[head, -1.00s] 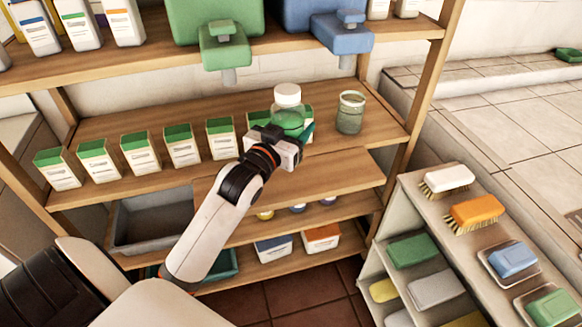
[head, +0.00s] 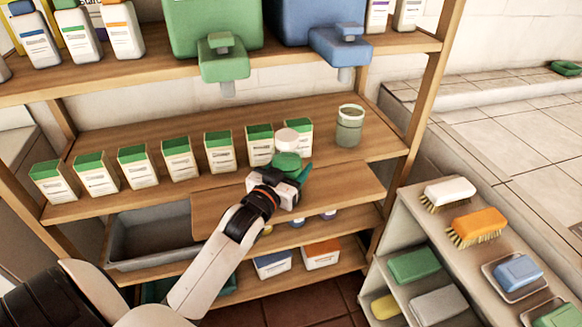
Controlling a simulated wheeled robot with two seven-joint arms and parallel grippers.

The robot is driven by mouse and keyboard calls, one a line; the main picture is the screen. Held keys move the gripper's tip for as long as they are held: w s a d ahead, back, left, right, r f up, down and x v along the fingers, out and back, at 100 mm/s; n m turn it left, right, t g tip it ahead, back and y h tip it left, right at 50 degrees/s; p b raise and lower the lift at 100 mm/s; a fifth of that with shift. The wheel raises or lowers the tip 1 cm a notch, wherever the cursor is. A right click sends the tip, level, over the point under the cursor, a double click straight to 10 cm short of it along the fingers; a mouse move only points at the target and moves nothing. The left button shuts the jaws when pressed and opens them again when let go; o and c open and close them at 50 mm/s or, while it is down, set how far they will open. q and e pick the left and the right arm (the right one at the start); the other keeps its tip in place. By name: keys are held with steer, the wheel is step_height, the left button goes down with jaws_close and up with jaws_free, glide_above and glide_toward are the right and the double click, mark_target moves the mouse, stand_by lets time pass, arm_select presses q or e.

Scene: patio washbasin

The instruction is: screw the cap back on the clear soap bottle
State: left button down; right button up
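A clear bottle (head: 287,161) with green liquid is at my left gripper (head: 289,172), in front of the soap boxes on the middle shelf. A white cap (head: 287,139) sits on its top; I cannot tell how tightly. My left gripper appears shut around the bottle's body, with a teal finger showing on its right side. The gripper hides the lower part of the bottle. A clear open-topped jar (head: 349,127) with greenish liquid stands upright on the shelf to the right, apart from the gripper. My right gripper is not in view.
Several green-topped boxes (head: 178,158) stand in a row on the middle shelf (head: 130,128). A wooden board (head: 340,190) juts out below it. Green (head: 223,60) and blue (head: 341,45) dispensers hang above. A brush rack (head: 400,200) stands at right.

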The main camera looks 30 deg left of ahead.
arm_select(q)
steer(key=shift+c, duration=1.8)
jaws_free()
steer(key=shift+f, duration=0.1)
steer(key=shift+s, duration=0.25)
steer(key=s+d+p, duration=0.1)
steer(key=s+p, duration=0.2)
steer(key=s, duration=0.8)
steer(key=shift+s, duration=0.25)
